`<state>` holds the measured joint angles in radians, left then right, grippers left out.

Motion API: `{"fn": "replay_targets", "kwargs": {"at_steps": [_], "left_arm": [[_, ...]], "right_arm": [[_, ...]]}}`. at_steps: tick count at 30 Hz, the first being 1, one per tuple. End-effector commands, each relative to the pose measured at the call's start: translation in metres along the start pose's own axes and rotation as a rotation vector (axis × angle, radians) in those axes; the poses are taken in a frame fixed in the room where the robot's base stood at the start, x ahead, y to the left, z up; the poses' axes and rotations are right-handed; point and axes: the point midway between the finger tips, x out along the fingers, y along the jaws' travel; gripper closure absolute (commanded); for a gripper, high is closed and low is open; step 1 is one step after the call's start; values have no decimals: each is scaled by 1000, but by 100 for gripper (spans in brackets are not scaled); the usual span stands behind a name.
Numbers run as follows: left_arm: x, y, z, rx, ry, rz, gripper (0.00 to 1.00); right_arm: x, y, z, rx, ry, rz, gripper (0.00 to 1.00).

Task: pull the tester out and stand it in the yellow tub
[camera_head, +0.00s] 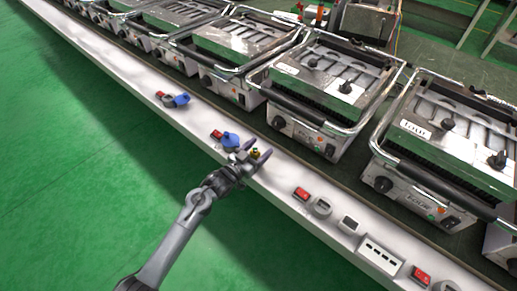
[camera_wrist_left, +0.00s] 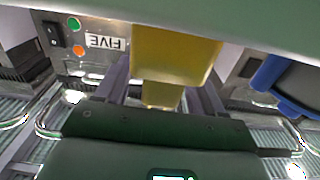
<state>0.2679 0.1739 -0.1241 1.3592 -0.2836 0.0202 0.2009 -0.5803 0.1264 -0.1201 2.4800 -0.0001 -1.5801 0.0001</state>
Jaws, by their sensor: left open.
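My left gripper (camera_head: 250,158) is open at the white ledge, its fingers on either side of a small yellow object (camera_head: 255,153). In the left wrist view this yellow object (camera_wrist_left: 175,55) is large and close, with a narrower yellow part (camera_wrist_left: 162,95) beyond it, between the grey fingers (camera_wrist_left: 162,92). I cannot tell whether it is the tester, the tub, or both. Contact with the fingers cannot be made out. I make out no separate tub elsewhere. My right gripper is not in view.
The narrow white ledge (camera_head: 275,180) carries a blue plug (camera_head: 231,139) close beside the gripper, another blue part (camera_head: 181,99), red switches (camera_head: 302,194) and a white socket strip (camera_head: 380,254). Metal grills (camera_head: 330,90) stand in a row behind. Green floor lies in front.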

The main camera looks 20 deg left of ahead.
Motion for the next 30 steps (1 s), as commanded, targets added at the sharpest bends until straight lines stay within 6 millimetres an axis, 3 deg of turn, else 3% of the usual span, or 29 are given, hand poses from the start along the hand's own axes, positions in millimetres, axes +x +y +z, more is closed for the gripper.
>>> {"fn": "replay_targets", "kwargs": {"at_steps": [8,21,30], "left_arm": [[-18,0,-2,1,-3,-1,31],[-89,0,-2,0,-3,0,31],[-108,0,0,0,0,0,31]], "right_arm": [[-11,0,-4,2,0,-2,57],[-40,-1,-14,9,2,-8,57],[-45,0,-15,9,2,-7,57]]}}
